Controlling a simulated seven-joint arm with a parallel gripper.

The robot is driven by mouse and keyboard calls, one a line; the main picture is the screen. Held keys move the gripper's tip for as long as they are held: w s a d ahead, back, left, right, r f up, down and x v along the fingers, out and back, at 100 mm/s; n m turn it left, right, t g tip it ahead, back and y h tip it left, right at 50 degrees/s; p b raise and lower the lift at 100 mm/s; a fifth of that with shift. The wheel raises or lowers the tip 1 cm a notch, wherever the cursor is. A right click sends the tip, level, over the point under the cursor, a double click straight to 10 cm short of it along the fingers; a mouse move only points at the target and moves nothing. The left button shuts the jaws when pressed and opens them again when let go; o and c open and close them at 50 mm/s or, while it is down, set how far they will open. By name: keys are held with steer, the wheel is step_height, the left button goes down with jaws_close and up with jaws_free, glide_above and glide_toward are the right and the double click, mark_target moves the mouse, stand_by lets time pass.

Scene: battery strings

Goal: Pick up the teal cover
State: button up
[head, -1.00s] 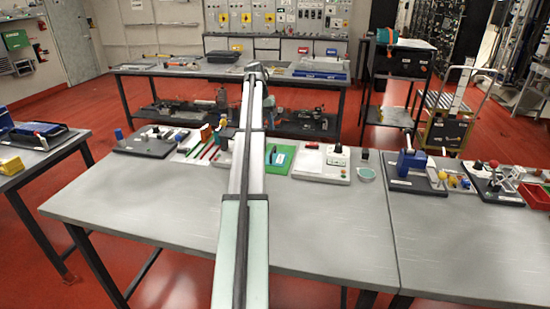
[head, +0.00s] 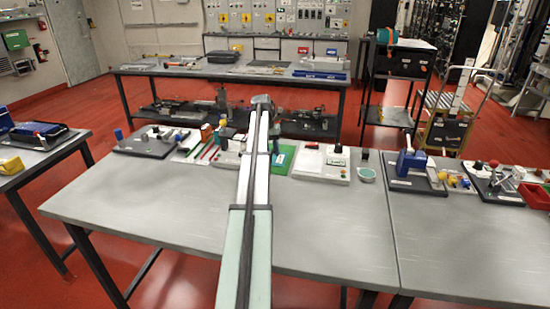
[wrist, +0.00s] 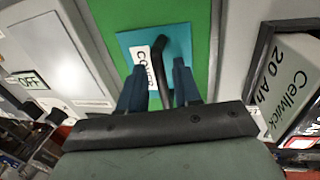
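The teal cover (wrist: 125,42) is a flat plate with a white COVER label and a black handle (wrist: 157,62), seen in the wrist view. It lies on a green mat (wrist: 108,15). My gripper (wrist: 159,72) is open, with its two dark blue fingers on either side of the handle and a visible gap between them. Whether the fingers touch the handle or plate cannot be told. In the head view my arm hides the cover, and only the right part of the green mat (head: 284,160) shows.
In the wrist view a Cellwick 20 Ah block (wrist: 295,80) stands to the right and a panel with an OFF label (wrist: 26,80) to the left. In the head view a white-based device (head: 325,168) and a small round teal dish (head: 366,175) are right of the mat. The front table area is clear.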

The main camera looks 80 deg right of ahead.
steer(key=shift+s+f, duration=0.15)
steer(key=shift+f, duration=0.4)
jaws_close()
steer(key=shift+r, duration=0.1)
